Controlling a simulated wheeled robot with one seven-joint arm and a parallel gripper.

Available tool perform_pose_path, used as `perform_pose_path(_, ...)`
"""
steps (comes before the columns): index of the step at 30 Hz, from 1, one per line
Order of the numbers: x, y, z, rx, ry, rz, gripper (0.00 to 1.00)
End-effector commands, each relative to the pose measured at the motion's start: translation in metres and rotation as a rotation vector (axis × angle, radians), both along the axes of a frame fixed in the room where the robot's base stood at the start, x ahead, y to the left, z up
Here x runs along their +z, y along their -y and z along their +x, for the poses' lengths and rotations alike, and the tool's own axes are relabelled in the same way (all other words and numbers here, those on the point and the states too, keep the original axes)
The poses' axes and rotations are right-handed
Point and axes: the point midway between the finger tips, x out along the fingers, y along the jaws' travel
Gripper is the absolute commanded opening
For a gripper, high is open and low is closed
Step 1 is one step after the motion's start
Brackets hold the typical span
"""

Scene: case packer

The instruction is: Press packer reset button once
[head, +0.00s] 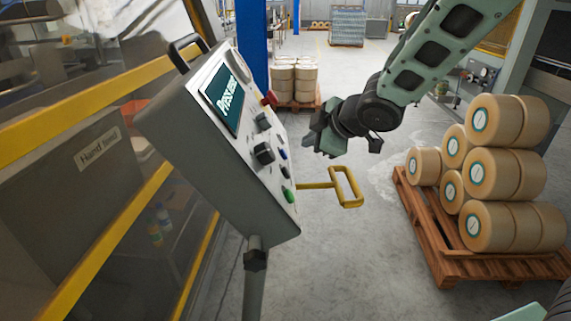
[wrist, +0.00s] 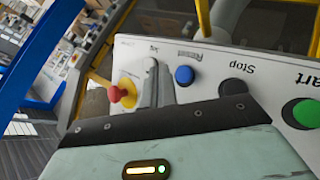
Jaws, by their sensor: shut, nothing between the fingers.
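The control panel (head: 232,150) is a grey box on a post, with a screen at its upper left. Its blue reset button (head: 283,154) is small in the head view. In the wrist view the blue reset button (wrist: 185,75) is clear, with an upside-down "Reset" label beside it. My gripper (head: 309,138) is in front of the panel's right side, near the blue button. In the wrist view my gripper (wrist: 153,68) is shut and empty, its fingers just left of the blue button. I cannot tell whether the fingertips touch the panel.
Beside the blue button are a black stop button (wrist: 232,87), a green start button (wrist: 306,113) and a red emergency stop (wrist: 116,94) on yellow. A yellow handle (head: 347,187) juts out below my gripper. A pallet (head: 440,235) of rolls stands at right. Open floor lies between.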

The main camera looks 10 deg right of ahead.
Motion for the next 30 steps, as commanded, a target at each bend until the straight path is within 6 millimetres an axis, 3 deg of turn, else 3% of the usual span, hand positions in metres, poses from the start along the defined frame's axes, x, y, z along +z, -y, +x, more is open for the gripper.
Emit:
perform_pose_path(1, -0.008, -0.006, 0.001, 0.001, 0.002, 0.001, 0.00)
perform_pose_path(9, -0.013, -0.021, 0.004, -0.001, 0.001, 0.001, 0.00)
perform_pose_path(30, -0.013, -0.022, 0.004, -0.001, 0.000, 0.001, 0.00)
